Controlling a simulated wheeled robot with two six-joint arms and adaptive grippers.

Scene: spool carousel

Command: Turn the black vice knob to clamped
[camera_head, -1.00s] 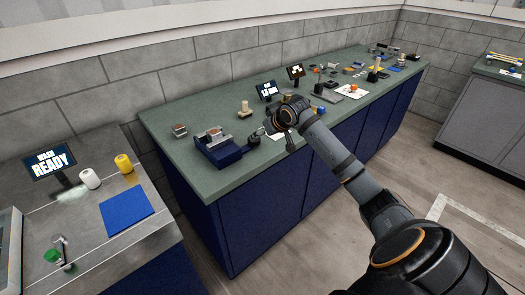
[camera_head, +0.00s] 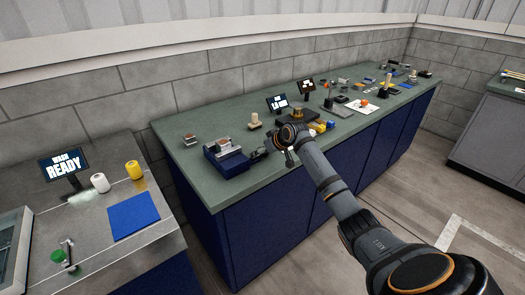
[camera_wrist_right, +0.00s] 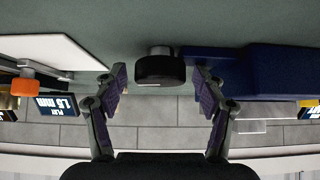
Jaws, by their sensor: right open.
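The blue vice (camera_head: 222,160) sits at the near left end of the green bench, with a greyish block in its jaws. The black vice knob (camera_wrist_right: 160,69) is a short ribbed cylinder in the right wrist view, beside the blue vice body (camera_wrist_right: 265,72). My right gripper (camera_wrist_right: 160,79) is open, with one finger on either side of the knob and a visible gap on both sides. In the head view my right gripper (camera_head: 267,150) is at the vice's right side and hides the knob area. My left gripper is not in view.
Right of the vice on the green bench (camera_head: 190,185) stand a cream spool (camera_head: 255,121), a small screen (camera_head: 277,103) and a dark plate with a brass part. A small block (camera_head: 190,139) lies behind the vice. A wash station stands at left.

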